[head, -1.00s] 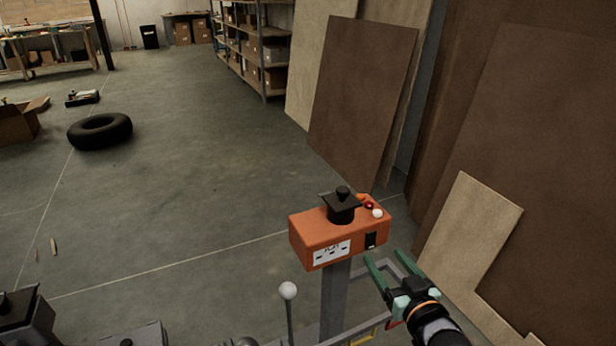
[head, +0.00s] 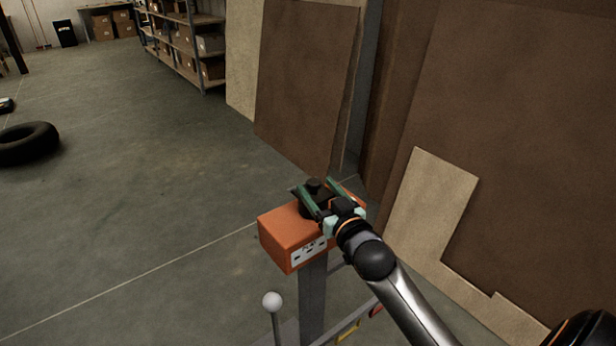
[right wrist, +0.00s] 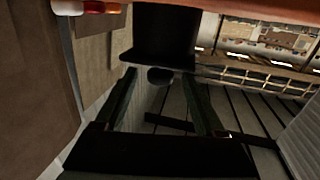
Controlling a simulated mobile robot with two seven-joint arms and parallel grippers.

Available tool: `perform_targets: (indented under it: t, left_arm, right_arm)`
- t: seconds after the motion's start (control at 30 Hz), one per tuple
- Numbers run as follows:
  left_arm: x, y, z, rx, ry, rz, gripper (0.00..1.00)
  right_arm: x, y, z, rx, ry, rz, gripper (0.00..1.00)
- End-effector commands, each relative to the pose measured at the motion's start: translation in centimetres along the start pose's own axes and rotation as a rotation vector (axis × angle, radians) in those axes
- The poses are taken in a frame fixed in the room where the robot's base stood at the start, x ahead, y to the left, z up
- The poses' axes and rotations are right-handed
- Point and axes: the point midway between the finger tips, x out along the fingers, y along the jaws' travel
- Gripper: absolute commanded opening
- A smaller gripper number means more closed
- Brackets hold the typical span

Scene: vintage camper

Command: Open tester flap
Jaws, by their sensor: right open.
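The tester is an orange box (head: 282,234) on a grey post (head: 313,292). On its top is a black flap (head: 297,193) with a round black knob. In the right wrist view the flap is a dark plate (right wrist: 165,35), with the knob (right wrist: 160,76) below it. My right gripper (head: 315,185) is open over the box top, its green fingers on either side of the knob. In the right wrist view the knob lies between the fingertips; I cannot tell whether they touch it. The gripper hides part of the box top. My left gripper is not in view.
A white ball-topped lever (head: 272,301) stands in front of the box. Brown boards (head: 305,85) and a pale board (head: 430,205) lean at the right behind it. A tyre (head: 28,143) lies at far left. The floor left of the box is clear.

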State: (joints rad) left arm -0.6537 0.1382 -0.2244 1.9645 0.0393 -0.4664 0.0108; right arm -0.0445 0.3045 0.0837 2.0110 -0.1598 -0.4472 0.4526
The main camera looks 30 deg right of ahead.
Motion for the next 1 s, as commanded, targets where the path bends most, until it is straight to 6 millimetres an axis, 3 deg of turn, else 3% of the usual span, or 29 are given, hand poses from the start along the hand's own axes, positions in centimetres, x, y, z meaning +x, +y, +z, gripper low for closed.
perform_targets:
  t: [0.1,0.3,0.73,1.0]
  left_arm:
    - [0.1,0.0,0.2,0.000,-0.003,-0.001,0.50]
    - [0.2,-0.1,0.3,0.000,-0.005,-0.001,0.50]
    - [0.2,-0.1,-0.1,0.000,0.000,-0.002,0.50]
    - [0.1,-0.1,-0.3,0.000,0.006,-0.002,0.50]
  right_arm:
    - [2.2,0.0,-0.1,-0.002,0.002,0.000,0.71]
    - [4.5,0.0,0.0,0.000,0.001,-0.001,0.71]
    - [5.3,0.0,0.0,-0.001,0.000,-0.001,0.71]
    - [5.3,0.0,0.0,-0.001,0.000,-0.001,0.42]
